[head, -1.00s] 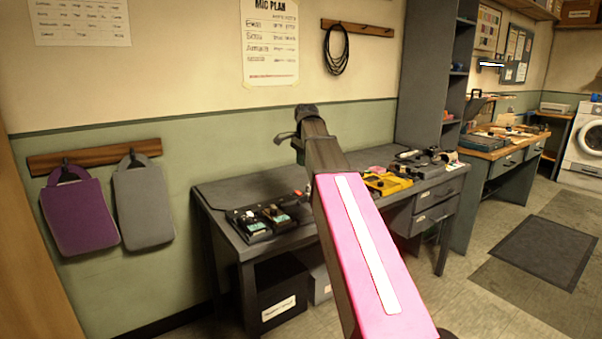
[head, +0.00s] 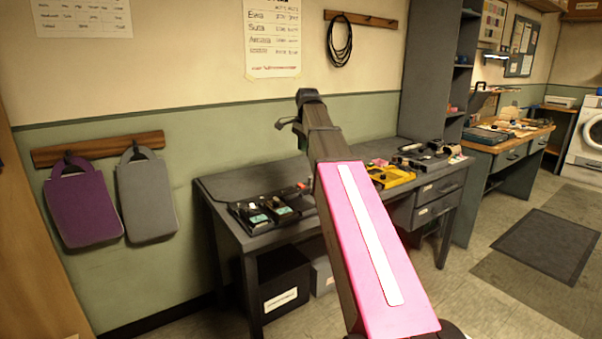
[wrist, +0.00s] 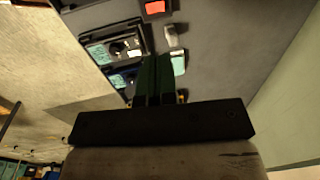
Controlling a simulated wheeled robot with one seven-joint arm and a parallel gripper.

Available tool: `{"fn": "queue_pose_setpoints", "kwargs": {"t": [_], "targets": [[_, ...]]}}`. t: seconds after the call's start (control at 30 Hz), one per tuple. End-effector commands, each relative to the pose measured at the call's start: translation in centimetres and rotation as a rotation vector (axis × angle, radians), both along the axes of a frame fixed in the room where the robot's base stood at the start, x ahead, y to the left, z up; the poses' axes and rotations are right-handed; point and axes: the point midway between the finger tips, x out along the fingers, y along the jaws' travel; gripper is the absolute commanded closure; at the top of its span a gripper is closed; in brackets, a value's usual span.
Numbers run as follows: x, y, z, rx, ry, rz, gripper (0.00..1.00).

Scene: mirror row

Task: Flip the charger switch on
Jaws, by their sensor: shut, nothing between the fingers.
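In the wrist view my gripper (wrist: 158,58) is shut and empty, its two dark green fingers together over the dark grey desk (wrist: 225,45). A red rocker-like switch (wrist: 156,7) in a dark housing sits beyond the fingertips at the top edge, apart from them. Left of the fingers are black charger-like units (wrist: 113,45) with pale teal labels. In the head view these units (head: 262,211) stand on the desk's left part, with a small red-orange spot (head: 301,186) behind them.
A small pale grey piece (wrist: 170,36) lies between the fingertips and the red switch. A teal-faced item (wrist: 178,64) is close to the right of the fingers. A yellow device (head: 390,177) and other gear occupy the desk's right side.

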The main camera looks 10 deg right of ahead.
Motion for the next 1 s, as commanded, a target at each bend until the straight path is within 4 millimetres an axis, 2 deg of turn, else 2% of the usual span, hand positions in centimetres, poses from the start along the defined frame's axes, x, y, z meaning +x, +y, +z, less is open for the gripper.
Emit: {"fn": "queue_pose_setpoints", "kwargs": {"t": [0.43,0.57,1.0], "targets": [[0.4,0.2,-0.1,0.0,0.0,0.0,1.0],[0.5,0.3,-0.7,0.0,0.0,0.0,1.0],[1.3,0.6,-7.4,0.0,0.002,0.0,1.0]]}}
